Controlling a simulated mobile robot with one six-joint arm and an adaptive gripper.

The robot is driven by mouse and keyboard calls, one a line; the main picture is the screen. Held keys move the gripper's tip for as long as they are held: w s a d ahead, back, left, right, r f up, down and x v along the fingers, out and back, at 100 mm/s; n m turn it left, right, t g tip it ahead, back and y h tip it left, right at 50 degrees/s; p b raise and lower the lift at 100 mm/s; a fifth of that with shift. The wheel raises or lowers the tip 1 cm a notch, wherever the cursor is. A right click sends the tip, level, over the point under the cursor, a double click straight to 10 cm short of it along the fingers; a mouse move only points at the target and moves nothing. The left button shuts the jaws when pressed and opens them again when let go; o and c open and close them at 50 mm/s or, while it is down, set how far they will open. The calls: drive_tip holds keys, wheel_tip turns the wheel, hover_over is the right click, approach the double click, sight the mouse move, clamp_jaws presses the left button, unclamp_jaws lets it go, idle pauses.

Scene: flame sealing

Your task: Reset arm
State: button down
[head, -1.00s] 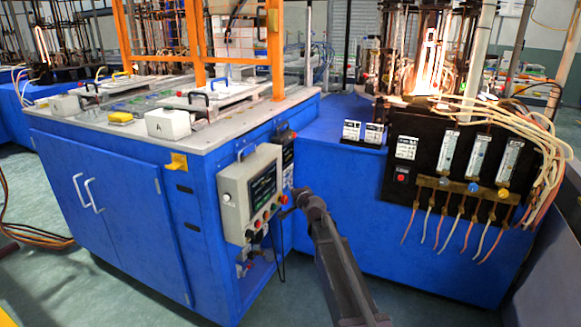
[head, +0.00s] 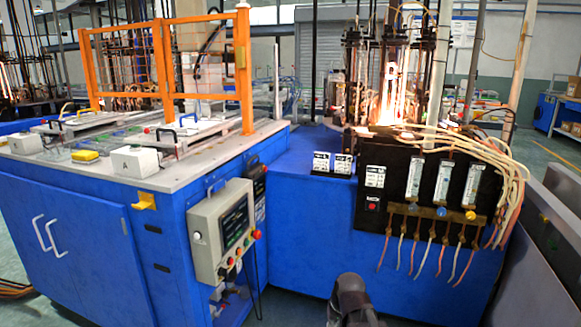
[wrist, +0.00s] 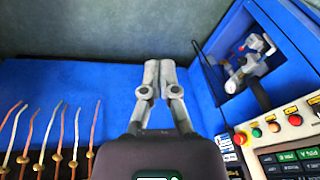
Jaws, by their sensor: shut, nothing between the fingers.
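My gripper (wrist: 159,75) shows in the wrist view with its two grey fingers together and nothing between them. It points over the blue front face of the cabinet (wrist: 80,75), apart from the control box (wrist: 290,140) at the lower right. In the head view only a dark part of my arm shows at the bottom edge, right of centre; the fingertips cannot be made out there.
The grey control box (head: 222,230) sticks out from the blue bench (head: 75,250). A black flowmeter panel (head: 400,180) with hanging tubes is on the right, below a glowing flame station (head: 393,90). An orange frame (head: 245,70) stands on the bench. Floor shows at far right.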

drive_tip(key=s+d+g+h, duration=0.25)
drive_tip(key=s+d, duration=0.25)
drive_tip(key=s, duration=0.5)
wheel_tip(320, 180, up, 30)
drive_tip(key=p, duration=3.1)
drive_tip(key=shift+w+r+y, duration=0.15)
drive_tip(key=shift+w+y, duration=0.3)
